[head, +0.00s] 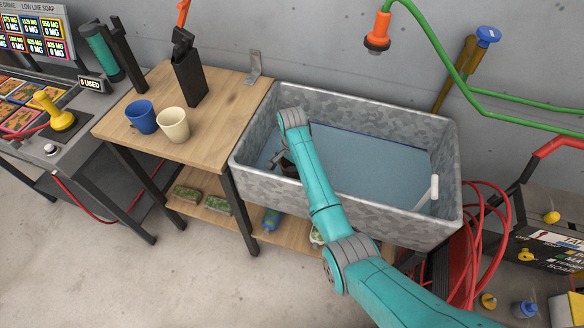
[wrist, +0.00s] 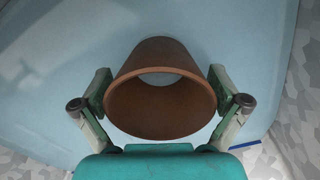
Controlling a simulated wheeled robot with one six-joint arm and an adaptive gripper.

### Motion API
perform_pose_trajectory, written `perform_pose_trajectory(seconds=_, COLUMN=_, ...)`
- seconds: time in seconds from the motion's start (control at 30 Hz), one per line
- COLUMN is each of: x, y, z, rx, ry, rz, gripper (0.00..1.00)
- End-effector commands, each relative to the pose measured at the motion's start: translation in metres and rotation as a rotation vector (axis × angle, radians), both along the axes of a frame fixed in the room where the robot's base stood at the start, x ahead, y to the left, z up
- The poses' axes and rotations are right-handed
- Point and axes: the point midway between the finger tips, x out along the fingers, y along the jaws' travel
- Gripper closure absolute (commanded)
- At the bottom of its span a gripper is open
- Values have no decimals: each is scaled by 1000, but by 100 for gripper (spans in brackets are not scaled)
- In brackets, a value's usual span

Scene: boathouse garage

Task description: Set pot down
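The brown pot (wrist: 160,118) shows in the wrist view, its wide mouth toward the camera and a pale opening at its far end. My gripper (wrist: 160,82) has one finger on each side of the pot, both pressed against its wall. In the head view a small dark brown part of the pot (head: 289,168) shows inside the left part of the grey sink (head: 345,210), mostly hidden by my arm. My gripper (head: 279,160) is also largely hidden there. I cannot tell whether the pot touches the basin's bottom.
A wooden table (head: 205,137) left of the sink carries a blue cup (head: 141,117), a cream cup (head: 173,125) and a black holder (head: 189,80). A white object (head: 434,188) lies at the sink's right side. A green hose (head: 430,40) hangs above. The basin's middle is clear.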

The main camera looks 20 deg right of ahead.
Motion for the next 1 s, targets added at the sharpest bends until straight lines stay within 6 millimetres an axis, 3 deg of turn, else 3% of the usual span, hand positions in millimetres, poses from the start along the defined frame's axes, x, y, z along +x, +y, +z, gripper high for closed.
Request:
perform_pose_trajectory(seconds=0.37, x=0, y=0, z=5, rx=0, ry=-1, rz=0, gripper=0)
perform_pose_trajectory(seconds=1.0, x=1, y=0, z=109, rx=0, ry=-1, rz=0, gripper=0)
